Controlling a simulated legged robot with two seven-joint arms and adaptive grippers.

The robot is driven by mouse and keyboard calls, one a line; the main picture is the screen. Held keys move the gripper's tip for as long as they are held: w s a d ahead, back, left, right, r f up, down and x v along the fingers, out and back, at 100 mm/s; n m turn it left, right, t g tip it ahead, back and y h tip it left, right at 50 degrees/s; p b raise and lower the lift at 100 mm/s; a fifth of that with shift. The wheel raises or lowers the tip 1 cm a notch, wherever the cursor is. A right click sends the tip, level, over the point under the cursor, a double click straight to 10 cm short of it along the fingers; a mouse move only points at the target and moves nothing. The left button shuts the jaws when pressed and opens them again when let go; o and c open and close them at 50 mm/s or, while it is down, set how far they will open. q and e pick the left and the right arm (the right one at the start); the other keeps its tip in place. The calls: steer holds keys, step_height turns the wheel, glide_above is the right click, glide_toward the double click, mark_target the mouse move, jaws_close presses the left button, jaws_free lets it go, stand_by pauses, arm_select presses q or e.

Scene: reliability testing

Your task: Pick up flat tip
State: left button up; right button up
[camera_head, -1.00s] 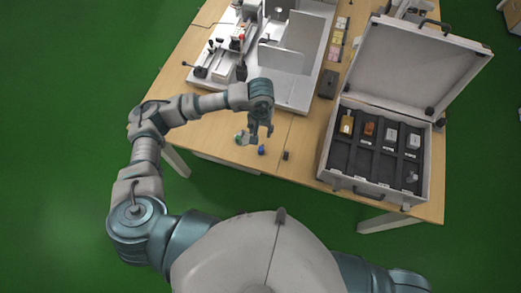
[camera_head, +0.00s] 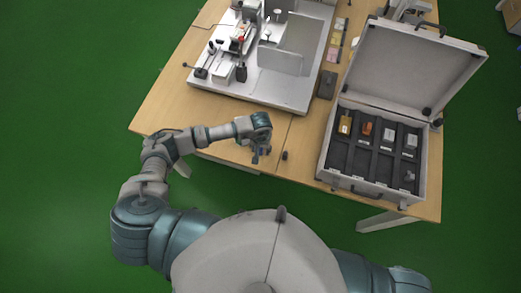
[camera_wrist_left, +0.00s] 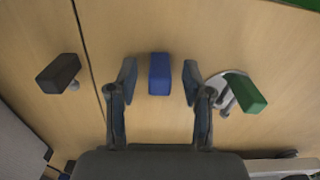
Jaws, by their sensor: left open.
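In the left wrist view, three small block-like tips lie on the wooden table: a black one (camera_wrist_left: 58,73) at left, a blue one (camera_wrist_left: 160,73) in the middle, and a green one (camera_wrist_left: 246,92) at right, by a round silver piece. I cannot tell which is the flat tip. My left gripper (camera_head: 259,154) is open; its fingers (camera_wrist_left: 159,84) stand either side of the blue tip, with gaps on both sides. In the head view the black tip (camera_head: 285,155) sits right of the gripper; blue and green are hidden by my arm. My right gripper is not seen.
An open case (camera_head: 325,163) with several labelled items stands at right on the table (camera_head: 165,105). A white machine base (camera_head: 290,98) with a panel stands at the back. A dark box (camera_head: 327,85) lies between them. The table's front edge is close to my gripper.

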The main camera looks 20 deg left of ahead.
arm_select(q)
steer(key=shift+f, duration=0.1)
jaws_close()
stand_by(0.3)
